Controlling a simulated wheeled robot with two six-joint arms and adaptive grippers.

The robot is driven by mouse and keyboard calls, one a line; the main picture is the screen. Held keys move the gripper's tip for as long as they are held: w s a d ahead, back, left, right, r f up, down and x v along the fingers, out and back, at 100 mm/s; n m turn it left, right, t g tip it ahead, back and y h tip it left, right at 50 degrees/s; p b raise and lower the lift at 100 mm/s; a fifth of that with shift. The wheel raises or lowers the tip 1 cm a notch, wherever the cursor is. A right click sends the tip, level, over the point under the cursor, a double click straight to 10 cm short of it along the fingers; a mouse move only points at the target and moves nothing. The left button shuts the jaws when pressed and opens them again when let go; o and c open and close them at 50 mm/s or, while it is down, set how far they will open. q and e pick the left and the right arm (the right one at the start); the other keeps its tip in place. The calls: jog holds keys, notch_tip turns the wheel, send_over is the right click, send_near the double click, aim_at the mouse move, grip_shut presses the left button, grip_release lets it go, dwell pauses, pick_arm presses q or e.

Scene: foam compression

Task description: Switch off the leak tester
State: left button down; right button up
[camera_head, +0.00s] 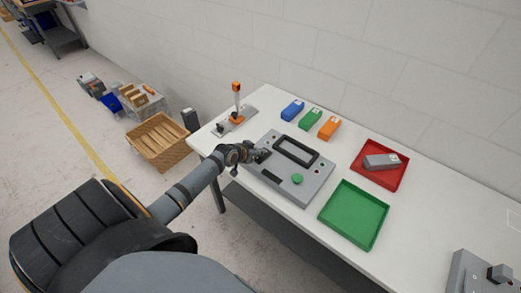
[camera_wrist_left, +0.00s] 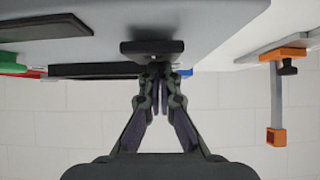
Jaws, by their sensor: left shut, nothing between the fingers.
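The leak tester is probably the grey box (camera_head: 316,178) on the white table. It has a black-framed opening (camera_head: 296,151), a round green button (camera_head: 298,179) and a dark slot at its front. My left gripper (camera_head: 262,156) is shut and empty over the box's left part. In the left wrist view the closed fingertips (camera_wrist_left: 158,70) are right at a dark, flat-topped knob (camera_wrist_left: 152,47) on a grey surface. I cannot tell whether they touch it. The gripper hides part of the box's left side in the head view. My right gripper is not in view.
Blue (camera_head: 292,110), green (camera_head: 310,119) and orange (camera_head: 329,128) blocks stand behind the box. A red tray (camera_head: 395,183) holds a grey block; a green tray (camera_head: 354,215) looks empty. An orange-handled fixture (camera_head: 237,104) stands back left. Another grey device (camera_head: 470,275) is front right.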

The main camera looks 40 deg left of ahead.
pick_arm(q)
jog(key=shift+s+f, duration=0.1)
jog(key=shift+f, duration=0.05)
jog(key=r+p, duration=0.1)
jog(key=r, duration=0.1)
jog(key=r+p, duration=0.2)
jog(key=shift+w+p, duration=0.3)
jog(key=shift+w, duration=0.1)
jog(key=w+r+v, duration=0.1)
jog(key=v, duration=0.9)
jog(key=shift+r+p, duration=0.3)
jog(key=shift+r, duration=0.05)
jog(key=shift+w+d, duration=0.1)
jog(key=shift+w, duration=0.05)
